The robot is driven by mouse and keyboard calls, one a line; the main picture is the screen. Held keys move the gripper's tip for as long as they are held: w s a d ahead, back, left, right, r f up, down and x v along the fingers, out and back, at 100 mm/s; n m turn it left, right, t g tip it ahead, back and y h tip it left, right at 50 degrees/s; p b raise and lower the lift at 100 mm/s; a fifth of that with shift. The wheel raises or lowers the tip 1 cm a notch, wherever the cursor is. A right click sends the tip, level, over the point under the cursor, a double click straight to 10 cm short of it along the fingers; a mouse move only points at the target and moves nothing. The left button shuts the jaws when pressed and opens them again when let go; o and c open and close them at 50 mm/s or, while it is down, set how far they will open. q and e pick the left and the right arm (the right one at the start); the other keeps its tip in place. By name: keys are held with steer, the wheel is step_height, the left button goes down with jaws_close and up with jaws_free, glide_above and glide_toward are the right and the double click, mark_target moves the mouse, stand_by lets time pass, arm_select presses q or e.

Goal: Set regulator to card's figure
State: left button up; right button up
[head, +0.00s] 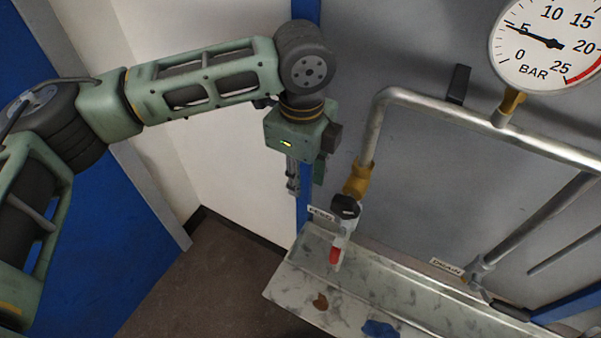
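My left gripper (304,183) hangs from its wrist, pointing down, up and left of the valve fitting and apart from it. A grey part and a dark green part show at its end; their tips are too small to tell open from shut. The fitting has a black knob (345,207), a brass collar (356,180) and a red tip (335,256); I cannot tell whether it is the regulator. The round pressure gauge (546,42), marked BAR from 0 to 25, has its needle near 5. No card with a figure shows. My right gripper is not in view.
A grey pipe (440,105) joins the fitting to the gauge. A stained metal tray (300,285) lies below, with brown and blue patches. A DRAIN label (447,265) is near the lower pipe. A blue post (304,205) stands behind my gripper. Floor shows at lower left.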

arm_select(q)
step_height(320, 180, up, 12)
stand_by(0.4)
